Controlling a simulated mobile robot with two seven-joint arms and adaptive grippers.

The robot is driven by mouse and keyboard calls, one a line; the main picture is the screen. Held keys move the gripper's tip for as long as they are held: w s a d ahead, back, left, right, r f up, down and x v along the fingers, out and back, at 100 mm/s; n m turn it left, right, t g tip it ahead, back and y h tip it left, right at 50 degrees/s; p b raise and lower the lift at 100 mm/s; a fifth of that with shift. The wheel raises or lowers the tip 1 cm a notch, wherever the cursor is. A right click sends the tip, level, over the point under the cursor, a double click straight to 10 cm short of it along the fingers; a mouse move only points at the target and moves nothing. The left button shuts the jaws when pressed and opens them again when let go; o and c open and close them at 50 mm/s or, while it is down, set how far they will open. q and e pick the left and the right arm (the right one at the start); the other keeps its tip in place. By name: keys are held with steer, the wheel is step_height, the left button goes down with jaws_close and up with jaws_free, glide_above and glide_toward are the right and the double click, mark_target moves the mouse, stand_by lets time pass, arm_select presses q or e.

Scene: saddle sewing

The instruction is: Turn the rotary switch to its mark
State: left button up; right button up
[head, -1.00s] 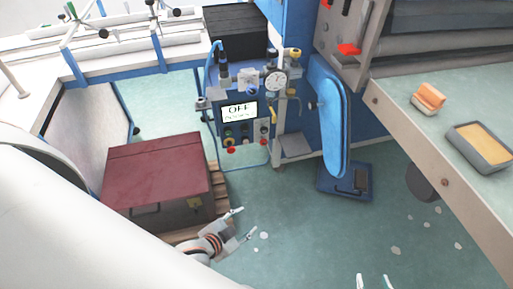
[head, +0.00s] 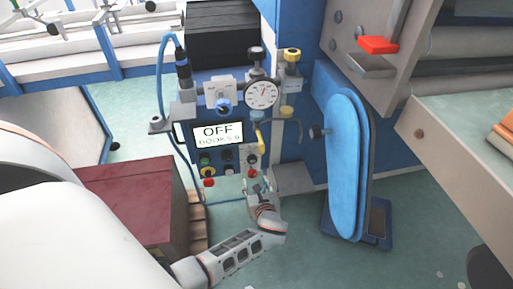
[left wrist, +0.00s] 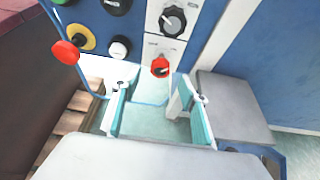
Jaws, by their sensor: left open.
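The control panel carries a black rotary knob (left wrist: 173,21) on a light plate, seen at the top of the left wrist view; it is small in the head view (head: 252,160). A smaller red knob (left wrist: 160,67) sits just below it. I cannot tell which of the two is the task's switch, and I cannot read its mark. My left gripper (left wrist: 155,90) is open and empty, its fingers apart below the red knob. In the head view the left gripper (head: 258,184) is at the panel's lower edge. My right gripper is not in view.
A display (head: 217,134) reads OFF above several buttons. A red push button (left wrist: 65,52) sticks out at the panel's left. A gauge (head: 261,93) and a yellow-handled lever (head: 259,139) are above. A blue padded arm (head: 345,165) stands right, a dark red box (head: 130,205) left.

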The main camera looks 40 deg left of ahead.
mark_target(253, 175)
arm_select(q)
steer(key=b+x, duration=0.2)
steer(key=x, duration=0.5)
steer(key=shift+w+a, duration=0.2)
steer(key=shift+w, duration=0.1)
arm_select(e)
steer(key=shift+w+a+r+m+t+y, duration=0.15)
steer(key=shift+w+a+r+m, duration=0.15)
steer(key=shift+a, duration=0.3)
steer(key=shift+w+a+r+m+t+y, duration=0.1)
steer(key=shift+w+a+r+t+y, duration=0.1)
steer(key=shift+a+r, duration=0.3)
arm_select(q)
steer(key=shift+c, duration=0.4)
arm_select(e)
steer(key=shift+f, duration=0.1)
arm_select(q)
steer(key=c, duration=1)
